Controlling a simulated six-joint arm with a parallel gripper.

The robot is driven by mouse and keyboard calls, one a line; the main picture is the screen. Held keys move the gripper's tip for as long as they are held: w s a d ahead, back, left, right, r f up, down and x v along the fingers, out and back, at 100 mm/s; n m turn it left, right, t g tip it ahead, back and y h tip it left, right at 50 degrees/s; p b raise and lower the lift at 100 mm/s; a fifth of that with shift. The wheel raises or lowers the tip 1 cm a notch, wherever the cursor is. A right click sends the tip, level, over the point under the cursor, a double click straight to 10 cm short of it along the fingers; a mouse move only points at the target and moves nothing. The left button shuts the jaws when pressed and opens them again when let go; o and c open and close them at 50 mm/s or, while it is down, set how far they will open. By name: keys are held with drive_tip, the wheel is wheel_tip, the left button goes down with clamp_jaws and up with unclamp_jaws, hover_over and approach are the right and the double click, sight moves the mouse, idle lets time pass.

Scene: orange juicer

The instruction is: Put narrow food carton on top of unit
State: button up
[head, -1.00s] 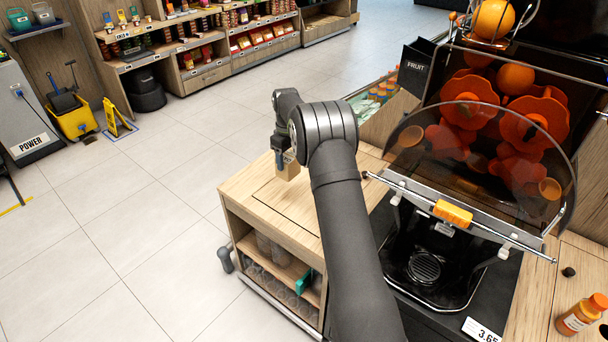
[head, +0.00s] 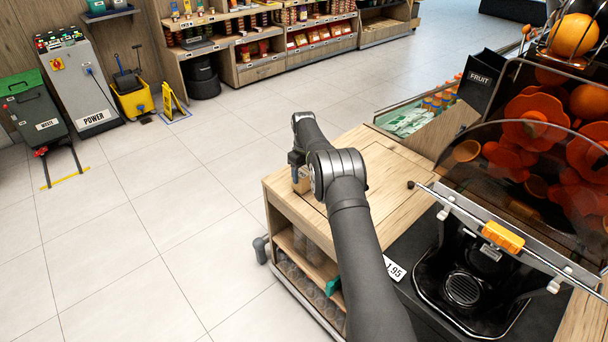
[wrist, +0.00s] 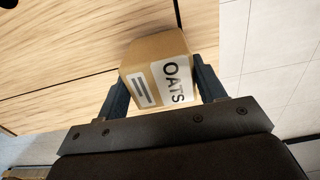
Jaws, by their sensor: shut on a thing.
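The narrow food carton (wrist: 152,52) is a brown box with a white label reading OATS. It sits between the two fingers of my gripper (wrist: 162,80), which is shut on it in the wrist view. In the head view a small part of the carton (head: 301,184) shows below my gripper (head: 298,164), over the left edge of the wooden unit top (head: 385,165). My arm hides part of that top. I cannot tell whether the carton touches the wood.
The orange juicer (head: 500,235) stands to the right, with a price tag (head: 394,268) beside it. Shelves (head: 300,255) with cups lie under the wooden top. A bin of packets and bottles (head: 415,118) is behind. Open tiled floor (head: 150,230) lies left.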

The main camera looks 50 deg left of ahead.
drive_tip(key=shift+f, duration=0.4)
drive_tip(key=shift+f, duration=0.2)
drive_tip(key=o, duration=1.1)
drive_tip(key=shift+o, duration=0.2)
drive_tip(key=shift+r, duration=0.1)
wheel_tip(320, 180, up, 12)
drive_tip(key=shift+f, duration=4.1)
